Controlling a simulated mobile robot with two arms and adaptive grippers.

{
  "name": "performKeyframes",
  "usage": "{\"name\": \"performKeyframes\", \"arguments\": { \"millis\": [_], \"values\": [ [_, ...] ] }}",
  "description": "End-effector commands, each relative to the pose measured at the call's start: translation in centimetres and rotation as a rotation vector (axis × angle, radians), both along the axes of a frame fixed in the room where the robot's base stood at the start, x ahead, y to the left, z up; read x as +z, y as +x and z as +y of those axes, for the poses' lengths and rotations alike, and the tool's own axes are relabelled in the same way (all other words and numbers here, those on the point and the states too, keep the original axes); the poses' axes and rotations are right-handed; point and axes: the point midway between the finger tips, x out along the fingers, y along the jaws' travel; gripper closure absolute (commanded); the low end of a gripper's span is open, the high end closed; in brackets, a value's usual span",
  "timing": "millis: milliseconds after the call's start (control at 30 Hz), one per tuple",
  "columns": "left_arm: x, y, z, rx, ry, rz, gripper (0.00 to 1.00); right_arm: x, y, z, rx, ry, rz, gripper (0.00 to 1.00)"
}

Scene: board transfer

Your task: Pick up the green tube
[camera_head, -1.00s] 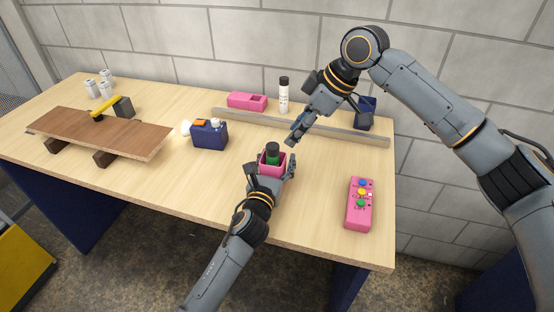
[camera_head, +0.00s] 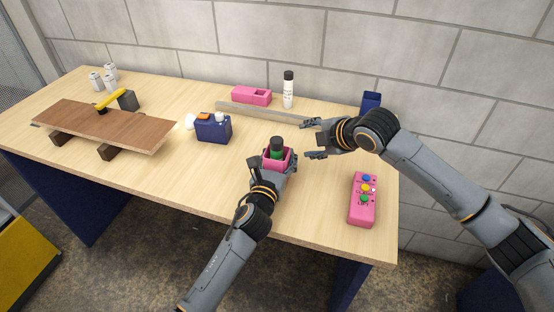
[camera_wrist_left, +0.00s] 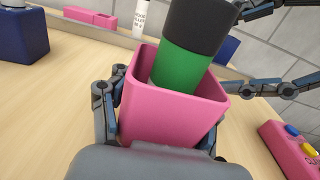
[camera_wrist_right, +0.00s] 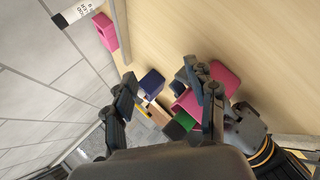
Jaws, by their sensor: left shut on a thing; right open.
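The green tube (camera_head: 276,148) has a black cap and stands inside a pink open-topped box (camera_head: 266,165). In the left wrist view the green tube (camera_wrist_left: 181,70) leans a little within the pink box (camera_wrist_left: 160,113). My left gripper (camera_head: 277,168) is shut on the pink box, one finger on each side. My right gripper (camera_head: 311,138) is open and empty, to the right of and above the tube, fingers pointing left.
A pink button box (camera_head: 362,200) lies at the table's right. A grey rail (camera_head: 262,112), a white bottle with black cap (camera_head: 288,92) and a pink block (camera_head: 251,95) are at the back. A dark blue box (camera_head: 213,128) and a brown board (camera_head: 105,125) are left.

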Motion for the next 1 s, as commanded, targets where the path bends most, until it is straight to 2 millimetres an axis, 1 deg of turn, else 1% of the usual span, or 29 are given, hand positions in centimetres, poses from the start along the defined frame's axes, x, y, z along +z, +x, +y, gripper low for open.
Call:
{"name": "performKeyframes", "arguments": {
  "millis": [33,167,267,400,500,600,700,767,833,1000],
  "values": [
    [-0.1,0.0,0.0,0.000,0.001,0.002,0.76,-0.9,-0.3,-0.4,0.055,-0.059,-0.106,0.44],
    [-0.1,0.0,0.0,0.000,0.001,0.002,0.76,-1.4,-1.4,-1.1,0.212,-0.264,-0.433,0.44],
    [-0.1,0.0,0.0,0.000,0.001,0.002,0.76,-1.1,-3.1,-1.2,0.333,-0.445,-0.683,0.44],
    [-0.1,0.0,0.0,0.000,0.001,0.003,0.76,-0.3,-6.5,-0.7,0.483,-0.699,-0.999,0.44],
    [-0.1,0.0,0.0,0.000,0.001,0.003,0.76,0.2,-9.0,-0.2,0.568,-0.853,-1.180,0.44],
    [-0.1,0.0,0.0,0.000,0.001,0.003,0.76,0.6,-10.9,0.4,0.628,-0.967,-1.308,0.44],
    [-0.1,0.0,0.0,0.000,0.001,0.002,0.76,0.9,-12.1,0.8,0.661,-1.036,-1.388,0.44],
    [-0.1,0.0,0.0,0.000,0.001,0.002,0.76,1.0,-12.2,1.1,0.670,-1.057,-1.412,0.44],
    [-0.1,0.0,0.0,0.000,0.001,0.002,0.76,1.1,-11.7,1.7,0.673,-1.067,-1.426,0.44],
    [-0.1,0.0,0.0,0.000,0.001,0.002,0.76,1.2,-9.3,3.7,0.673,-1.069,-1.428,0.44]
  ]
}}
